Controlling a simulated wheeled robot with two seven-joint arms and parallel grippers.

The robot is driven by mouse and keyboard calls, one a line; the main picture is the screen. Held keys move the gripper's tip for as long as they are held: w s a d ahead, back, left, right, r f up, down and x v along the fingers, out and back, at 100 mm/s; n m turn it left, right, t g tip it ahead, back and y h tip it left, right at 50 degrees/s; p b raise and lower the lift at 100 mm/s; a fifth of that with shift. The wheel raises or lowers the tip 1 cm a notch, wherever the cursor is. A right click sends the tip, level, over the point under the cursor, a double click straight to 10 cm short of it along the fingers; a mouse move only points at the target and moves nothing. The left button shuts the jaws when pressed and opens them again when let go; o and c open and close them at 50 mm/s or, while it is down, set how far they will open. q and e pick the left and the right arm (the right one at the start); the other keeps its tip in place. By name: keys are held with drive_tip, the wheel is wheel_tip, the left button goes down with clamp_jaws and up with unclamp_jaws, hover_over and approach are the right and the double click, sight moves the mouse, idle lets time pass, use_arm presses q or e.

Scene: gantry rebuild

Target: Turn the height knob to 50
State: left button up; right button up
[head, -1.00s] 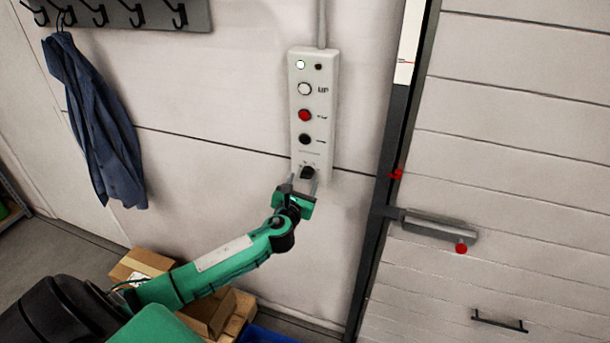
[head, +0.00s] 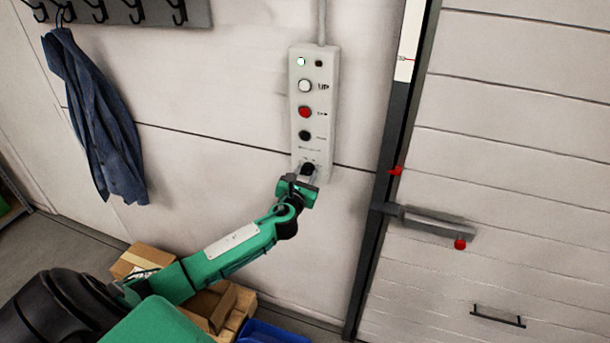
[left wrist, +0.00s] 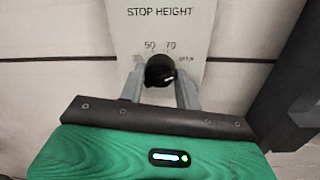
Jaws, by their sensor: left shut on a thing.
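The height knob (head: 307,169) is a black round knob at the bottom of a pale control panel (head: 326,150) on the wall. In the left wrist view the knob (left wrist: 158,70) sits under the words STOP HEIGHT, with 50 and 70 above it and a fainter mark on each side. Its white pointer line points right, toward the blurred right-hand mark, away from 50. My left gripper (head: 306,174) reaches up from below; in the left wrist view its grey fingers (left wrist: 159,78) are shut on the knob, one on each side. My right gripper is not in view.
Above the knob are a dark button (head: 305,135), a red button (head: 305,112) and a white UP button (head: 305,86). A dark door frame (head: 378,190) stands to the right. A blue jacket (head: 100,130) hangs left. Cardboard boxes (head: 145,258) and a blue bin (head: 270,333) are below.

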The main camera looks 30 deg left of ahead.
use_arm(q)
drive_tip(key=n, duration=0.4)
drive_tip(key=shift+r+n, duration=0.1)
drive_tip(key=shift+n, duration=0.2)
drive_tip(key=n, duration=0.3)
drive_tip(key=shift+n+b, duration=0.3)
drive_tip(key=shift+b, duration=0.05)
drive_tip(key=n, duration=0.3)
drive_tip(key=shift+a+h, duration=0.1)
drive_tip(key=shift+h, duration=0.2)
drive_tip(key=n, duration=0.2)
drive_tip(key=shift+n+b, duration=0.35)
drive_tip(key=shift+n, duration=1.55)
drive_tip(key=shift+r, duration=0.1)
